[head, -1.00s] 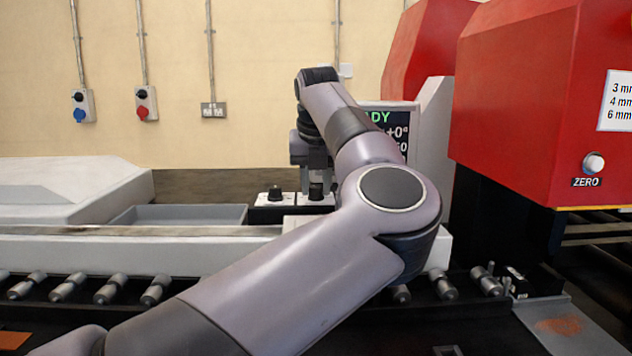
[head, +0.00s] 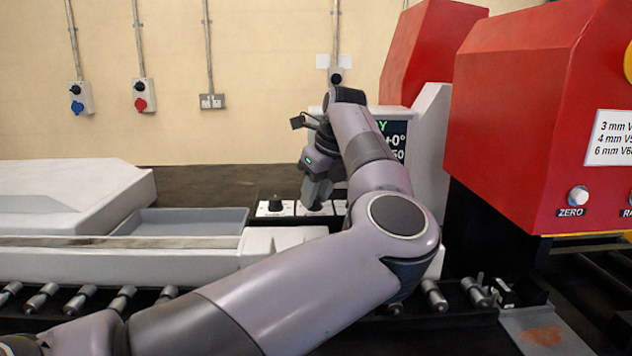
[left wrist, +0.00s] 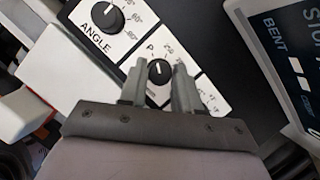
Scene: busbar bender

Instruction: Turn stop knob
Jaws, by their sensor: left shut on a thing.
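The stop knob (left wrist: 158,68) is a small black round knob with a white pointer mark on a white dial plate. Its label is mostly covered; only a "P" shows. My left gripper (left wrist: 159,72) has one finger on either side of this knob and is shut on it. In the head view my left gripper (head: 316,192) reaches down to the control plates behind the white bed and hides the knob. The black angle knob (left wrist: 102,18), labelled ANGLE, sits on the neighbouring plate; it also shows in the head view (head: 275,202). My right gripper is not in view.
A display screen (head: 393,142) stands just right of my left wrist, partly covered by my arm. The red machine housing (head: 540,130) with a ZERO button (head: 578,196) is at the right. A grey tray (head: 190,221) lies left of the plates. Rollers run along the front.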

